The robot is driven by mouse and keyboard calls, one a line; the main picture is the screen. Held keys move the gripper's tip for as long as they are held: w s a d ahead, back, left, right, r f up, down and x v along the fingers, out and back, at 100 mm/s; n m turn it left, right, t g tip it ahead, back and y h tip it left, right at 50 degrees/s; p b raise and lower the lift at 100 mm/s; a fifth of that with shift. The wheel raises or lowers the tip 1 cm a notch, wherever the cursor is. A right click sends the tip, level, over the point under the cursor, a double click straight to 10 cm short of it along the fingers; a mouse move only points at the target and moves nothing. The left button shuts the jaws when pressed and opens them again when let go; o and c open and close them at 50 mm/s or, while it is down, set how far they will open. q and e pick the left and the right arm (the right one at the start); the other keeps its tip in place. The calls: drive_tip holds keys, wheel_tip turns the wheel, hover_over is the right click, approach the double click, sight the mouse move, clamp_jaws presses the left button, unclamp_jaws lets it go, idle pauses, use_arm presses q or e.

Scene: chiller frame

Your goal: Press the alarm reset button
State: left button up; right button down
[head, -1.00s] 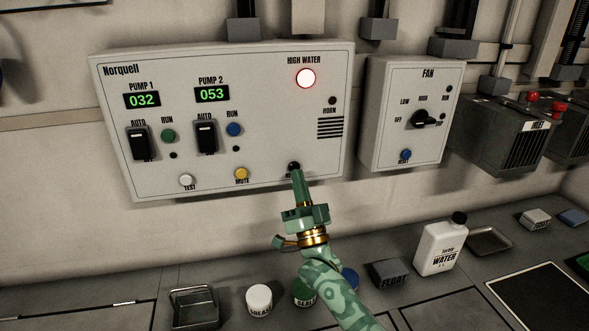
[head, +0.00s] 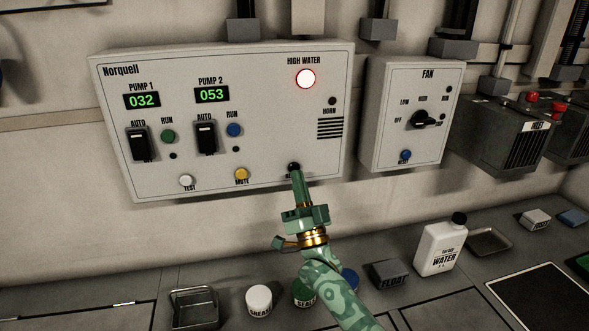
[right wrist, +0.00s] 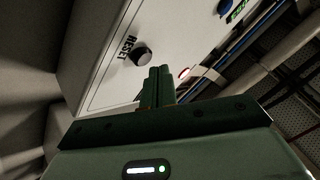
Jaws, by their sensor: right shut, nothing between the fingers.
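The Norquell panel (head: 270,120) is on the wall, with its HIGH WATER lamp (head: 306,79) lit white with a red rim. The black reset button (head: 294,166) is at the panel's lower right. In the right wrist view the button (right wrist: 141,56) stands out from the panel beside the word RESET. My right gripper (head: 297,174) is shut and empty, its fingertips (right wrist: 160,69) close to the button. In the wrist view they appear slightly to its right; I cannot tell whether they touch it. The gripper covers most of the button's label in the head view. My left gripper is not in view.
A yellow MUTE button (head: 241,174) and a white TEST button (head: 186,180) are left of the reset button. A FAN box (head: 385,140) with a blue button (head: 405,155) is to the right. Below, the bench holds a metal tray (head: 193,309), jars and a water bottle (head: 440,249).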

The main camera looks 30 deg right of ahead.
idle(0.7)
drive_tip(key=shift+w+d, duration=0.1)
drive_tip(key=shift+w, duration=0.35)
drive_tip(key=shift+w+d+b, duration=0.15)
drive_tip(key=shift+w+b, duration=0.25)
idle(0.5)
idle(0.4)
drive_tip(key=shift+s+a+p, duration=0.25)
drive_tip(key=shift+s+p, duration=0.35)
drive_tip(key=shift+s, duration=0.25)
